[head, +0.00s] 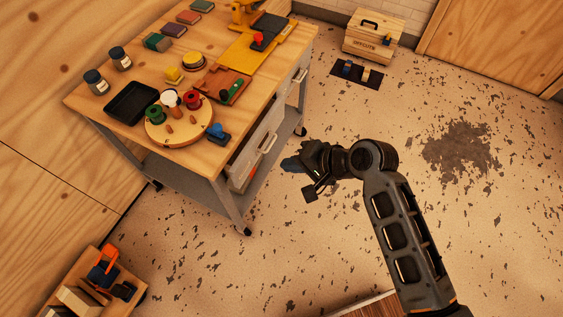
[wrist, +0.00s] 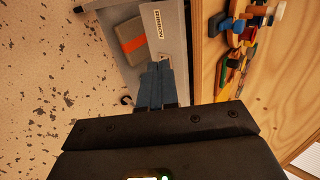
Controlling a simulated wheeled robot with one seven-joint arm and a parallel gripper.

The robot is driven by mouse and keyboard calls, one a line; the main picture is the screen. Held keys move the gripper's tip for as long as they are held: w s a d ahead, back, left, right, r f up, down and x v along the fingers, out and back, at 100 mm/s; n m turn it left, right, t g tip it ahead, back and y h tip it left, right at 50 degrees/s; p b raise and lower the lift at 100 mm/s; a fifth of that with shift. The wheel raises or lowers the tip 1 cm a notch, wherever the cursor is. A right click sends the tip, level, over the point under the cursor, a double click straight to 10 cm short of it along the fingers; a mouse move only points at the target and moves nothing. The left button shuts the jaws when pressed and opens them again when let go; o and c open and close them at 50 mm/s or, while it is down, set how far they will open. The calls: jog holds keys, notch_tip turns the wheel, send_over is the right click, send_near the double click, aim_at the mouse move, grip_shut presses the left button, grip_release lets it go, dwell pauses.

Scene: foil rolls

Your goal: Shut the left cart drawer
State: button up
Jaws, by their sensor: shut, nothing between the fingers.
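The cart's left drawer (head: 243,160) is on the cart's right-facing side in the head view, with a pale front and a bar handle (head: 268,143). It appears to stand partly open. In the wrist view the grey drawer (wrist: 107,17) shows a grey-brown item with an orange band (wrist: 131,43) and a white label (wrist: 158,32) beside it. My gripper (head: 288,164) is shut and empty, its blue-grey fingers pointing toward the cart, just right of the drawer in the head view. In the wrist view the fingertips (wrist: 158,70) overlap the drawer area; contact cannot be told.
The wooden cart top (head: 225,60) carries a round board (head: 155,132), a black tray (head: 118,106), jars and several small items. Another drawer handle (head: 300,75) is farther along. An offcuts crate (head: 372,38) stands at the back. Speckled floor right of the cart is mostly clear.

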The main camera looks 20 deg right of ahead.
jog(key=shift+o, duration=0.7)
jog(key=shift+d+r, duration=0.1)
jog(key=o, duration=0.5)
jog(key=w+a+f+t+b, duration=0.1)
jog(key=w+a+f+m+t+b, duration=0.1)
jog(key=w+f+t, duration=0.1)
jog(key=w+a+f+m+t+b, duration=0.1)
jog(key=w+a+t, duration=0.1)
jog(key=shift+w+a+f+b, duration=0.1)
jog(key=shift+w+f+b, duration=0.15)
jog(key=shift+f+b, duration=0.1)
notch_tip(320, 180, down, 6)
jog(key=d+f+m+t+h+b, duration=0.1)
jog(key=d+m+t+h+b, duration=0.2)
jog(key=m+t+h, duration=0.3)
jog(key=shift+n+g+h, duration=0.3)
jog(key=shift+g, duration=0.4)
jog(key=shift+w+f+b, duration=0.15)
jog(key=shift+w+b, duration=0.45)
jog(key=shift+w, duration=1.35)
jog(key=shift+w+f+b, duration=0.15)
jog(key=shift+w+b, duration=0.45)
jog(key=shift+w, duration=1.35)
jog(key=shift+c, duration=0.4)
grip_shut()
